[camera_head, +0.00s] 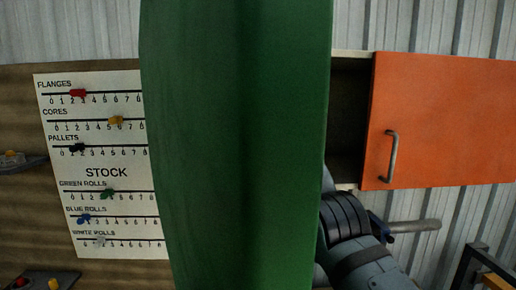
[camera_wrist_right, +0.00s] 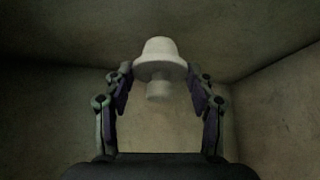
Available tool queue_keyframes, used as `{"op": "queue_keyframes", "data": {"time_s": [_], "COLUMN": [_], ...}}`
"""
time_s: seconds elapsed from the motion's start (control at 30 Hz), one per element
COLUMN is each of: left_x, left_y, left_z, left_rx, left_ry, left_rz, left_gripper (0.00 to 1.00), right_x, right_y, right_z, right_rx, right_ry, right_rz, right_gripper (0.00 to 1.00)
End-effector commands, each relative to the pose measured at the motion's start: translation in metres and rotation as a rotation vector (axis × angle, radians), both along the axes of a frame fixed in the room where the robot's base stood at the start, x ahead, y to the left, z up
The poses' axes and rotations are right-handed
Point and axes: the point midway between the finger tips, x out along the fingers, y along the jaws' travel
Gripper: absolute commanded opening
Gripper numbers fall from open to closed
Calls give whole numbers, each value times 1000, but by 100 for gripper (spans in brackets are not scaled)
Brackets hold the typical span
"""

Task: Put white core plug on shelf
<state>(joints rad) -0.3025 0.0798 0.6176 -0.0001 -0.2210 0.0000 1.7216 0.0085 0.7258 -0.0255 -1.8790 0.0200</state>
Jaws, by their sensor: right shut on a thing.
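The white core plug (camera_wrist_right: 160,58) shows in the right wrist view, between the fingertips of my right gripper (camera_wrist_right: 161,82). The gripper is shut on it. The plug has a wide flange, with a narrower stub towards the palm. Plain dim walls surround it, like the inside of a compartment. In the head view a cabinet with a dark open part (camera_head: 349,120) stands right of centre. My right arm rises below it, and its hand is hidden behind a large green panel. The shelf surface cannot be made out clearly. My left gripper is not in view.
The green panel (camera_head: 235,150) blocks the middle of the head view. An orange door (camera_head: 445,120) with a metal handle (camera_head: 391,157) is right of the opening. A white stock board (camera_head: 105,165) with coloured sliders hangs at left. A grey lever (camera_head: 410,226) is below the door.

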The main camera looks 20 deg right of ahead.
Motion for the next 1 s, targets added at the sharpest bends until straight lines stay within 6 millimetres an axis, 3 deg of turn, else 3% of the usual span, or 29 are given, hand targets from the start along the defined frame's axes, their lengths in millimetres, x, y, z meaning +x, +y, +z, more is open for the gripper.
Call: {"op": "queue_keyframes", "data": {"time_s": [0.27,0.67,0.7,0.83,1.0], "left_x": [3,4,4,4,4], "left_y": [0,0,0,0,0], "left_z": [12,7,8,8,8], "left_rx": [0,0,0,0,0], "left_ry": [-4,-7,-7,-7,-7], "left_rz": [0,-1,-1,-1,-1], "left_gripper": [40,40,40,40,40], "right_x": [2,1,1,1,1], "right_y": [0,0,0,0,0], "right_z": [-32,-39,-37,-37,-37], "right_rx": [0,0,0,0,0], "right_ry": [0,0,0,0,0], "right_rz": [0,0,0,0,0], "right_gripper": [27,27,60,78,79]}}
